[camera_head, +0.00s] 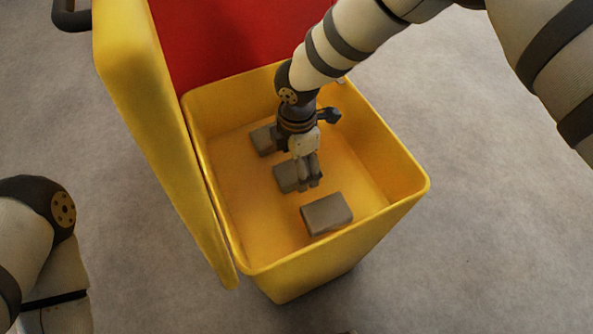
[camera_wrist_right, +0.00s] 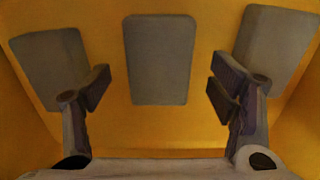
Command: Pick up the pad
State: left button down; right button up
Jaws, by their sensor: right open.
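Three grey block-shaped pads lie in a row on the floor of the yellow bin (camera_head: 405,187). The near pad (camera_head: 327,214) is fully in view. The middle pad (camera_head: 286,177) and the far pad (camera_head: 262,140) are partly hidden by my right gripper and wrist. My right gripper (camera_head: 310,184) points down inside the bin, over or beside the middle pad. In the right wrist view its fingers are open and empty, with a pad (camera_wrist_right: 160,58) centred ahead between them. The other pads show at left (camera_wrist_right: 48,62) and right (camera_wrist_right: 278,48), partly behind the fingers. Contact cannot be told.
The bin's walls surround my right gripper closely. Grey floor (camera_head: 480,240) is clear around the bin. Part of my left arm shows at the lower left.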

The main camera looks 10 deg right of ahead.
notch_tip(320, 180, down, 3)
jog(key=shift+r, duration=0.15)
pick_arm(q)
jog(key=shift+f, duration=0.2)
pick_arm(e)
jog(key=c, duration=1.1)
jog(key=shift+o, duration=0.2)
jog(key=shift+r, duration=0.15)
